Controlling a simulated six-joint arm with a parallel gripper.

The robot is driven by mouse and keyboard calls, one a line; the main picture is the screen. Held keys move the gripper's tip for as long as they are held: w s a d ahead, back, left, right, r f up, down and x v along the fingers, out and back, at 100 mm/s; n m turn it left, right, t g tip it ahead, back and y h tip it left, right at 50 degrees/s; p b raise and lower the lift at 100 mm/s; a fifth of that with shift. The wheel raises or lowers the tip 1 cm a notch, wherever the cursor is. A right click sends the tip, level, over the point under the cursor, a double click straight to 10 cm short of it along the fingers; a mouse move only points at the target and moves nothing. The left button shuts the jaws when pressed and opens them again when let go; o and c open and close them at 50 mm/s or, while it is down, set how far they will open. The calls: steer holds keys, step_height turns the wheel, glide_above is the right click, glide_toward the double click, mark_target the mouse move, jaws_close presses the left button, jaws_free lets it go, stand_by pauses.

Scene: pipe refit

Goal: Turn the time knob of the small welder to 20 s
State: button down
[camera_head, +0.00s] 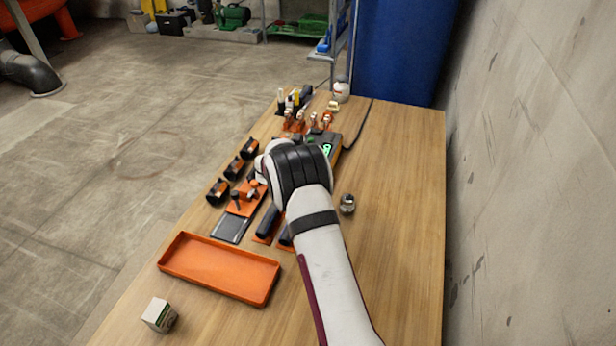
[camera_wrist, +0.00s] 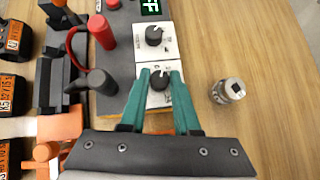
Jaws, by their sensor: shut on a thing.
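The small welder (camera_wrist: 118,50) is a dark grey box with a lit green display (camera_wrist: 150,7) and two black knobs on white plates. The farther knob (camera_wrist: 154,36) is free, its white mark pointing up and slightly right. My gripper (camera_wrist: 160,76) has its teal fingers shut on the nearer knob (camera_wrist: 160,83), one on each side. This knob's white mark points up and slightly right. The dial lettering is too small to read. In the head view only part of the welder (camera_head: 334,138) and its display show; my wrist hides the knobs and fingers.
A small metal fitting (camera_wrist: 228,90) stands on the table right of the welder. A red handle (camera_wrist: 102,32) and a grey-black handle (camera_wrist: 98,83) are close on the left. An orange tray (camera_head: 220,266) lies at the front left. The table's right side is clear.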

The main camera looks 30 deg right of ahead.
steer(key=shift+m, duration=0.3)
steer(key=shift+w+m+g+h, duration=0.15)
steer(key=shift+m+g+h, duration=0.25)
steer(key=shift+m+g, duration=0.4)
steer(key=shift+w+a+m+g+h, duration=0.15)
steer(key=shift+m+g+h, duration=0.25)
steer(key=shift+m+g, duration=1.25)
steer(key=shift+m, duration=0.45)
steer(key=c, duration=0.6)
jaws_free()
